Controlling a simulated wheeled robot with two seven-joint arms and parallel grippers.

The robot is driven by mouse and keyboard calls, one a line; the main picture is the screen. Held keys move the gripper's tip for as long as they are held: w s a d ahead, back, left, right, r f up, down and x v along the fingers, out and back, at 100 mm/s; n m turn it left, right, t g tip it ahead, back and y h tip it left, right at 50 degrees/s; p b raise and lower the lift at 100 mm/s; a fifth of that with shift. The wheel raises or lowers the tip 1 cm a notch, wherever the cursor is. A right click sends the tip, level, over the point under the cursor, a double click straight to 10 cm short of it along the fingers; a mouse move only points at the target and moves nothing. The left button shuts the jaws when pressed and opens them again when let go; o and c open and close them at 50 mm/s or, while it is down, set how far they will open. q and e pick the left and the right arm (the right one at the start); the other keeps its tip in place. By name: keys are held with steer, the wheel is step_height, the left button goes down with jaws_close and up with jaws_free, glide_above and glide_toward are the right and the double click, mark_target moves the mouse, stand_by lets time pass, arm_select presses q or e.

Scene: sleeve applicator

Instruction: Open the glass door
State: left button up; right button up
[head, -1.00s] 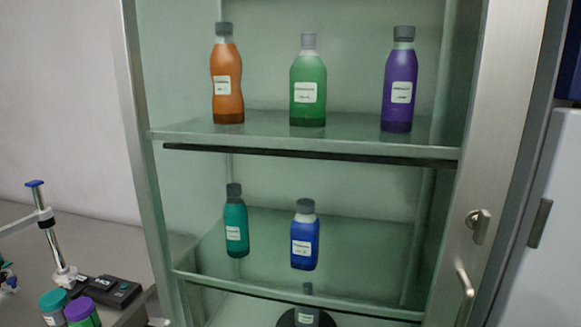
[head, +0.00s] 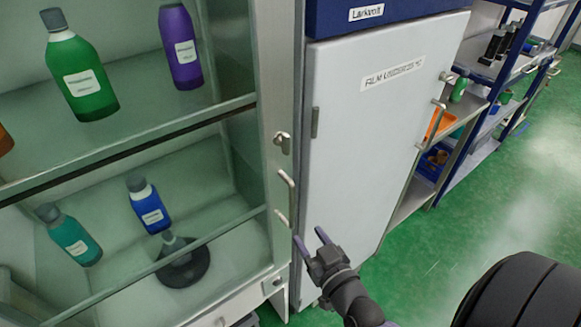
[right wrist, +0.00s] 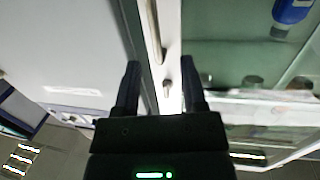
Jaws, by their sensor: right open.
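The glass door (head: 130,165) is the tinted front of a tall cabinet in the head view and looks closed. Its metal frame carries a slim vertical handle (head: 287,190) with a small lock (head: 282,140) above it. My right gripper (head: 311,238) is open, just below and right of the handle, with nothing between its fingers. In the right wrist view the open fingers (right wrist: 160,68) point along the frame, and the handle (right wrist: 152,32) shows in line with the gap between them. I cannot tell the remaining distance. My left gripper is not in view.
Bottles stand behind the glass, including green (head: 83,80), purple (head: 180,48), blue (head: 148,205) and teal (head: 70,235) ones. A white cabinet (head: 370,140) stands close on the right of the frame. Beyond it are shelves (head: 480,75) and open green floor (head: 520,180).

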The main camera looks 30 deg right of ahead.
mark_target(293, 197)
steer(key=shift+t, duration=0.3)
steer(key=w+r, duration=0.1)
steer(key=w, duration=0.2)
steer(key=w+d+r, duration=0.1)
steer(key=w, duration=0.2)
steer(key=w+d, duration=0.1)
steer(key=w, duration=0.3)
steer(key=shift+r+b, duration=0.4)
steer(key=shift+a, duration=0.1)
jaws_close()
stand_by(0.4)
